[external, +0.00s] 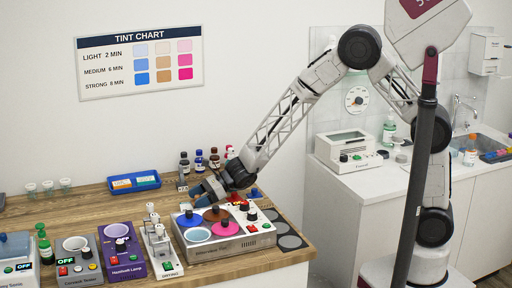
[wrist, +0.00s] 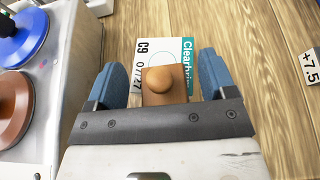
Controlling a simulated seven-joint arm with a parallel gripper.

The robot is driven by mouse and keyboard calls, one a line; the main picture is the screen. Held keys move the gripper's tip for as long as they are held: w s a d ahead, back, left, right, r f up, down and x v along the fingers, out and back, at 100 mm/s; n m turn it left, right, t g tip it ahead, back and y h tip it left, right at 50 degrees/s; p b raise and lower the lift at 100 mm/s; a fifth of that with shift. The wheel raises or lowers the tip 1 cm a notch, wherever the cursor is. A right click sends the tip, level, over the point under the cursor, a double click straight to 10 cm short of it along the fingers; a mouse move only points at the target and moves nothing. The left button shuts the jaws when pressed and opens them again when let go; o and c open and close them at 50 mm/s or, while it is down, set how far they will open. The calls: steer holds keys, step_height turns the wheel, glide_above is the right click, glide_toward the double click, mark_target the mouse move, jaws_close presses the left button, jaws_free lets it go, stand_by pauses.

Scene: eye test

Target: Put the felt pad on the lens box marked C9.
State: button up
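The felt pad, a small brown block with a round wooden knob (wrist: 162,85), sits on the near part of the lens box marked C9 (wrist: 148,57) in the wrist view. The box is flat, white and teal, printed "C9", "07/27" and "Clearbri…". My gripper (wrist: 157,66) has its blue fingers wide apart, one on each side of the pad, with gaps between pad and fingers. The pad's lower edge is hidden by the gripper body. In the external view my gripper (external: 205,188) is low behind the tinting machine; pad and box cannot be made out there.
The tinting machine (external: 240,246), with several coloured wells, stands close in front of my gripper and at left in the wrist view. Bottles (external: 199,160) stand behind my gripper. A "+7.5" block (wrist: 311,68) lies to the right, with bare wood between (wrist: 262,60).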

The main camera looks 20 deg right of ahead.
steer(key=shift+r, duration=0.2)
steer(key=v, duration=1.2)
stand_by(0.4)
steer(key=shift+d, duration=0.15)
stand_by(0.7)
steer(key=s+d+r+n+h, duration=0.1)
steer(key=d+r+n, duration=0.25)
steer(key=d, duration=0.55)
steer(key=d+r+n+h, duration=0.2)
steer(key=d+r+n, duration=0.15)
steer(key=d, duration=0.55)
steer(key=s+d+r+n+h, duration=0.1)
steer(key=d+r+n, duration=0.25)
steer(key=d, duration=0.55)
steer(key=s+d+r+n+t+h, duration=0.1)
steer(key=s+d, duration=0.5)
steer(key=d, duration=1)
steer(key=s+d+r+n+t+h, duration=0.1)
steer(key=s+d+r+n+h, duration=0.2)
steer(key=d, duration=1.3)
steer(key=s+n+h, duration=0.3)
steer(key=s+h, duration=0.1)
steer(key=h, duration=0.1)
steer(key=shift+s+r+t+h, duration=0.15)
steer(key=shift+s+t+h, duration=0.05)
steer(key=shift+t+h, duration=0.1)
